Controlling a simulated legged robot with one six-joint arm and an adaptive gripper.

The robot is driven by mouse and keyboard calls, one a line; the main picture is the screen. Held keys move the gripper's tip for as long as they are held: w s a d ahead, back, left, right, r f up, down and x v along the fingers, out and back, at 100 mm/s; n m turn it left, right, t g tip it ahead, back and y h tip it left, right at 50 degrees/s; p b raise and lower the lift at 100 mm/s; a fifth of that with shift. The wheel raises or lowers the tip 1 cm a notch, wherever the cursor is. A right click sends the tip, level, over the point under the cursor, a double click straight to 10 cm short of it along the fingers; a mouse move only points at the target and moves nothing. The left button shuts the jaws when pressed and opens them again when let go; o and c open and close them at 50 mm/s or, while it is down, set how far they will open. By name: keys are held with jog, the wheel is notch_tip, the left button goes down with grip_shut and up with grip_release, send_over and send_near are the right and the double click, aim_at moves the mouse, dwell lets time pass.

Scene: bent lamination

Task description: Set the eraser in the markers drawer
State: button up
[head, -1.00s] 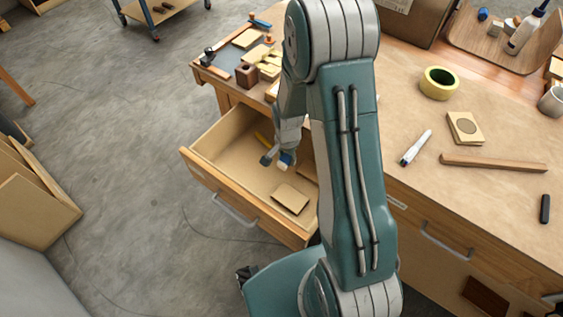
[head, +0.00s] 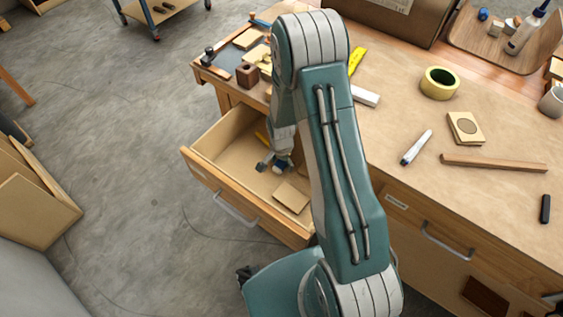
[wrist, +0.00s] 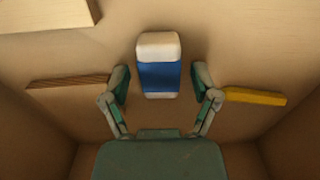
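The eraser (wrist: 158,68), white with a blue sleeve, is inside the open drawer (head: 214,187). In the wrist view it lies between the two fingers of my gripper (wrist: 160,82), with a gap on each side. My gripper is open and low in the drawer. In the head view my gripper (head: 273,164) mostly hides the eraser; only a bit of blue shows. No label shows on the open drawer.
The drawer also holds a flat tan piece (head: 291,196), a yellow stick (wrist: 254,96) and a brown strip (wrist: 68,82). On the bench lie a marker (head: 416,147), a tape roll (head: 439,83) and a white block (head: 365,97). The drawer's front wall borders my gripper's space.

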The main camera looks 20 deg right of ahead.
jog(key=shift+r, duration=0.1)
notch_tip(320, 180, up, 13)
notch_tip(320, 180, up, 17)
jog(key=n+t, duration=0.3)
jog(key=n, duration=0.2)
send_over(281, 163)
jog(key=s+a, duration=0.2)
jog(key=s, duration=0.5)
jog(key=s+a+r+n+t, duration=0.1)
jog(key=s+r+n+t, duration=0.1)
jog(key=s+r+n, duration=0.4)
jog(key=shift+s+r+t, duration=0.3)
jog(key=shift+s+r, duration=1.4)
jog(key=shift+s, duration=1.85)
